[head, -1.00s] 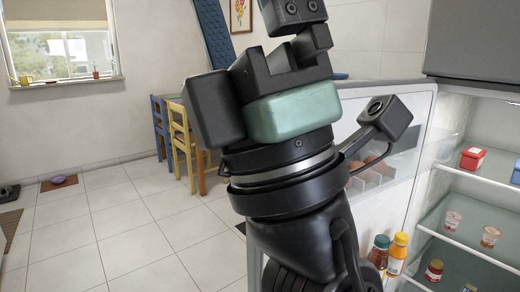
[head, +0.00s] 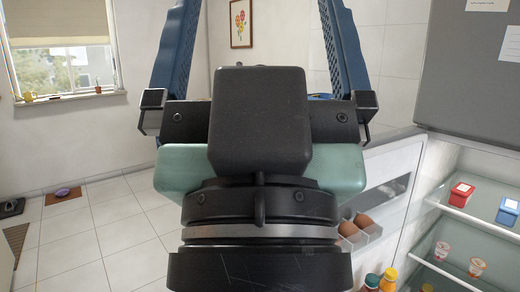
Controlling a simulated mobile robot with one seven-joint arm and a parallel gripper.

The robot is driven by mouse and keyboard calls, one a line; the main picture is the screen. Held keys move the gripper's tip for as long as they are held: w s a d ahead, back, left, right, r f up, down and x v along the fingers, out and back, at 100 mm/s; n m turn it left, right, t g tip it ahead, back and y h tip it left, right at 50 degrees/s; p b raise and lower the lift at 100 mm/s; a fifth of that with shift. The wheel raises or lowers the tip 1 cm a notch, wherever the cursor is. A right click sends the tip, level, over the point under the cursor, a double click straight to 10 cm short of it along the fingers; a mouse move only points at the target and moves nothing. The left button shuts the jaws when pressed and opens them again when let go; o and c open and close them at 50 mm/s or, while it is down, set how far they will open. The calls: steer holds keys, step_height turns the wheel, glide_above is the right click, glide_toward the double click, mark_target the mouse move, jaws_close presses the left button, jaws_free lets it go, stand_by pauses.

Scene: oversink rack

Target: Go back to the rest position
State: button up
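My gripper (head: 258,10) stands upright in the middle of the head view, with its back to the camera. Its two blue fingers point up and are wide apart, and their tips reach the top edge of the picture. Only the wall and a framed flower picture show between them, so it looks open and empty. My black and green wrist fills the lower middle and hides what is behind it.
An open fridge (head: 460,225) is close on the right, holding a red box (head: 461,194), a blue box (head: 508,211) and small cups. Its door (head: 385,205) carries eggs (head: 364,221) and bottles (head: 388,279). The tiled floor (head: 95,235) at the left is largely clear.

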step_height(320, 180, up, 19)
steer(key=p, duration=1.6)
steer(key=shift+f, duration=0.15)
